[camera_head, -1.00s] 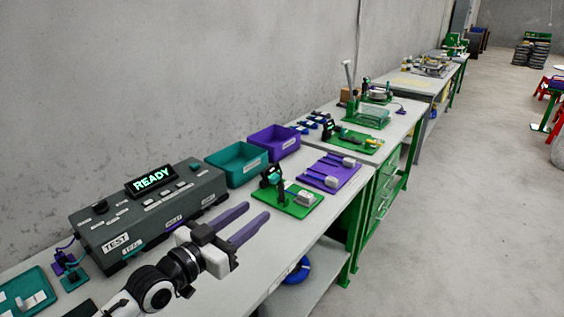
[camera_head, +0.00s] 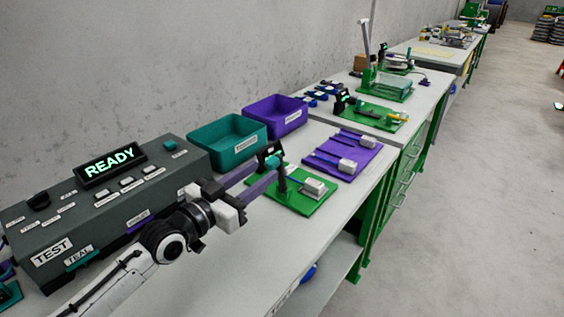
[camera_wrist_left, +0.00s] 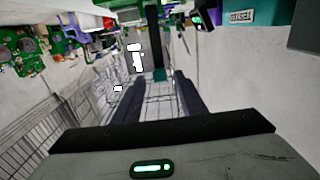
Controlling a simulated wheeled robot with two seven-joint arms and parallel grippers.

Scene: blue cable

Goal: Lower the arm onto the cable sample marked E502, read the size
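A dark gauge with a small lit display (camera_head: 270,155) stands on a green plate (camera_head: 296,205). A grey-white block (camera_head: 314,187) with a short blue cable piece sits on the plate. The E502 mark and the reading are too small to read. My left gripper (camera_head: 266,171) reaches in from the left, its two purple-grey fingers apart and their tips beside the gauge. In the left wrist view, the fingers (camera_wrist_left: 157,88) are apart, with a dark upright bar ending in teal (camera_wrist_left: 158,74) between or beyond them. Contact cannot be told. My right gripper is not in view.
A grey test box (camera_head: 100,205) showing READY stands at left. A teal bin (camera_head: 215,150) and purple bin (camera_head: 284,127) stand behind the gauge. The bench front (camera_head: 285,250) is clear.

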